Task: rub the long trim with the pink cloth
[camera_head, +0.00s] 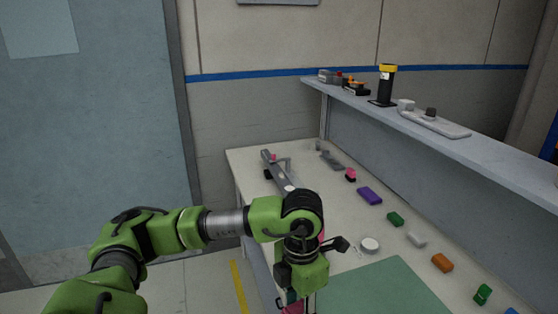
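A long grey bar (277,172), which looks like the long trim, lies along the left side of the table. Its near end passes behind my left arm. A small pink patch (273,157) shows at its far end. I cannot tell which pink thing is the cloth: a pink and black piece (350,175) lies to the right of the bar, and pink-red bits show beside my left gripper. My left gripper (298,298) points down over the near left table edge. Its fingertips are unclear at the bottom of the view. My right gripper is not in view.
Several coloured blocks, among them a purple one (369,196) and an orange one (442,262), line the table (245,158) below the shelf (455,146). A white round piece (370,245) lies near a green mat (385,290). A black and yellow device (385,88) stands on the shelf.

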